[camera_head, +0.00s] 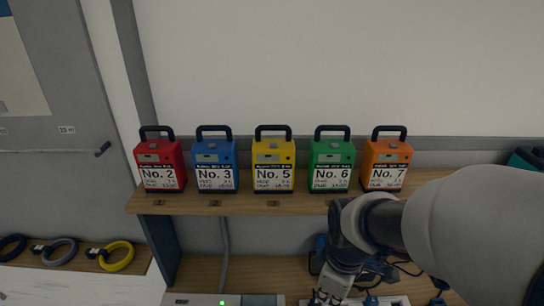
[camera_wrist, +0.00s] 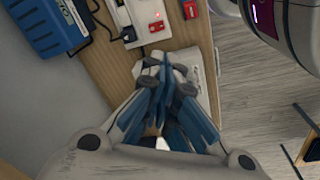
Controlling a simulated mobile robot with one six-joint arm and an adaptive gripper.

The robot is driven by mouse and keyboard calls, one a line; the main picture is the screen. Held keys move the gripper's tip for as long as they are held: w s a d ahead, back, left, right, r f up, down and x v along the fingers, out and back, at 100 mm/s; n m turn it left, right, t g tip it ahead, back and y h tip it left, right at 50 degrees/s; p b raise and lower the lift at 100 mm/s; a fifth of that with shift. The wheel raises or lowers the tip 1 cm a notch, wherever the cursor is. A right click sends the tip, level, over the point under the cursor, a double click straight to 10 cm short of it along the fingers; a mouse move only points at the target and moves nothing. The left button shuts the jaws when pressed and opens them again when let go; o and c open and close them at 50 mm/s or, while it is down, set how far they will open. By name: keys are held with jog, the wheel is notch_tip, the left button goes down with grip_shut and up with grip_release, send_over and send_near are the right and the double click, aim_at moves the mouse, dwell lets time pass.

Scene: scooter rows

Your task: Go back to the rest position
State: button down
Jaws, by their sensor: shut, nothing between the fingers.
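My gripper (camera_wrist: 160,90) is shut and empty in the wrist view, with its blue fingers together above a wooden surface (camera_wrist: 123,65). In the head view my arm reaches in from the right, and my gripper (camera_head: 328,296) is at the bottom edge, partly cut off, below the upper shelf. No object shows between the fingers.
On the upper shelf (camera_head: 300,203) stand red No. 2 (camera_head: 162,165), blue No. 3 (camera_head: 215,165), yellow No. 5 (camera_head: 273,165), green No. 6 (camera_head: 331,165) and orange No. 7 (camera_head: 386,165) packs. Coiled cables (camera_head: 116,257) lie left. A blue case (camera_wrist: 47,27) and a white power strip (camera_wrist: 145,20) are near my gripper.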

jog(key=s+d+r+m+t, duration=0.1)
jog(key=s+r+m+t, duration=0.2)
jog(key=s+r+m, duration=0.8)
jog(key=shift+d+r+m, duration=0.2)
jog(key=shift+d+m, duration=0.2)
